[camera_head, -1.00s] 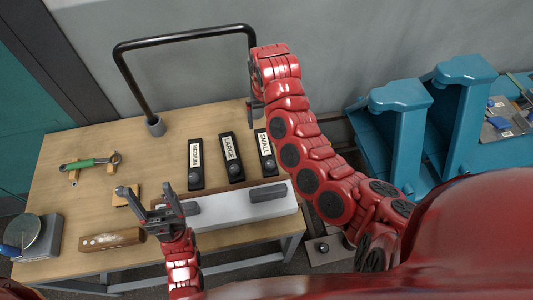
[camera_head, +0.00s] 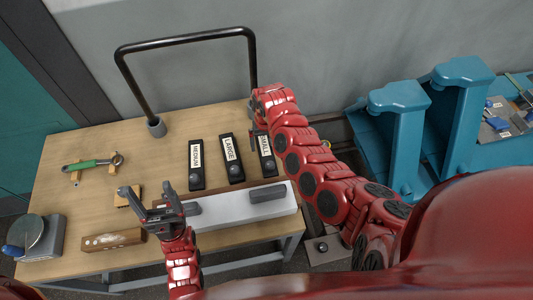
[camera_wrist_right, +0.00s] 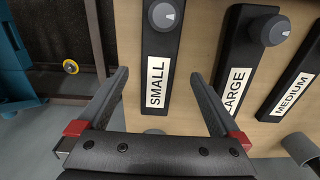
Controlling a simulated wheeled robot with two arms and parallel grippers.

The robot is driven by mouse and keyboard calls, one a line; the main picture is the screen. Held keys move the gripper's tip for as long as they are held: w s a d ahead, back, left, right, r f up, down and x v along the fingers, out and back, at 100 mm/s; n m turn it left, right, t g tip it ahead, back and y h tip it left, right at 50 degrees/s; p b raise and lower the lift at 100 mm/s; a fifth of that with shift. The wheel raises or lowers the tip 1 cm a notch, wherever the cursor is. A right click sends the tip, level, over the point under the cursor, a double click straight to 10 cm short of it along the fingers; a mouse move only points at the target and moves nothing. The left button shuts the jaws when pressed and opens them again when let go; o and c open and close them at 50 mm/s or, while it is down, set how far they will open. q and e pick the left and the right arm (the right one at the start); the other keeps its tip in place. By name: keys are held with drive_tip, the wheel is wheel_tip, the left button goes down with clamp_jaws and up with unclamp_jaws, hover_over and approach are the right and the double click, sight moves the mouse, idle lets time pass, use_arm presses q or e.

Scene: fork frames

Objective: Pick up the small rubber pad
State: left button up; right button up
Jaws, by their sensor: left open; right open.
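The black pad labelled SMALL (camera_head: 268,163) lies on the wooden table, the rightmost of three labelled pads. It has a grey knob at one end. It also shows in the right wrist view (camera_wrist_right: 159,48), with its white label between the two fingers. My right gripper (camera_wrist_right: 160,78) is open and empty over the label end of this pad. In the head view the right gripper (camera_head: 257,138) partly covers the pad's far end. I cannot tell the exact height above it. My left gripper (camera_head: 147,192) is open and empty over the table's front left.
Pads labelled LARGE (camera_head: 231,158) and MEDIUM (camera_head: 196,165) lie left of the small one. A white block (camera_head: 235,207) with dark bars lies in front. A black tube frame (camera_head: 185,42) stands behind. A green-handled tool (camera_head: 85,163) is at left; blue stands (camera_head: 398,110) are at right.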

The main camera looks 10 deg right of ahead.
sight(267, 154)
drive_tip(key=shift+s+d+f, duration=0.1)
drive_tip(key=shift+f, duration=1.15)
drive_tip(key=shift+s+f, duration=0.1)
drive_tip(key=shift+f, duration=1.15)
drive_tip(key=shift+c, duration=0.2)
clamp_jaws()
drive_tip(key=shift+r, duration=0.1)
